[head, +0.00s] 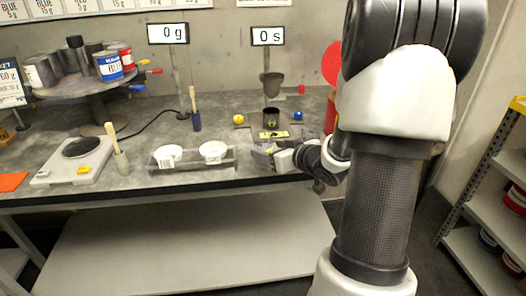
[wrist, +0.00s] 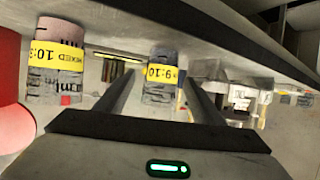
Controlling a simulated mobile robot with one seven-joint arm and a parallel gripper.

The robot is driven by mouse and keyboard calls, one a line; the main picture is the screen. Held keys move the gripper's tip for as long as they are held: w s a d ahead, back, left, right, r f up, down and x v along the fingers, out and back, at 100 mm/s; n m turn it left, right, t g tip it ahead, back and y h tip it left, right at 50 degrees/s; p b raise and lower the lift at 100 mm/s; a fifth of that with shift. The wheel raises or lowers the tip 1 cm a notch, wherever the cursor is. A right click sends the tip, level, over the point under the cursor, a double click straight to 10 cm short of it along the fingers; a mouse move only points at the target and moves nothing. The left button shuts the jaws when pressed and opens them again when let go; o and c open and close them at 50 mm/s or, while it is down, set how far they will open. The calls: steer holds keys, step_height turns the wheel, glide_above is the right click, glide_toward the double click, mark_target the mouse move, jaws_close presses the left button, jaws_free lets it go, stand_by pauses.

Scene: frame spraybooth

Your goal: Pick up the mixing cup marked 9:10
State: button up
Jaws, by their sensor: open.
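The mixing cup marked 9:10 (wrist: 160,85) is a small grey, translucent cup with a yellow label, in the middle of the wrist view. My gripper (wrist: 162,98) is open, with one finger on each side of the cup's line. I cannot tell whether the cup is fully between the fingertips or just past them. In the head view, my gripper (head: 268,149) is small, low over the bench's front edge, and I cannot pick out the 9:10 cup there.
Another yellow-labelled cup with a pinkish upper part (wrist: 54,62) stands left of the 9:10 cup, close to a red round object (wrist: 14,105). A scale (head: 75,160) stands farther left.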

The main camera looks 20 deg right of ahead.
mark_target(268, 150)
steer(key=b+x, duration=0.1)
steer(key=x, duration=0.3)
steer(key=shift+w+a+f, duration=0.1)
steer(key=shift+w+f, duration=0.05)
steer(key=shift+f, duration=0.1)
steer(key=shift+c, duration=0.3)
steer(key=c, duration=1.1)
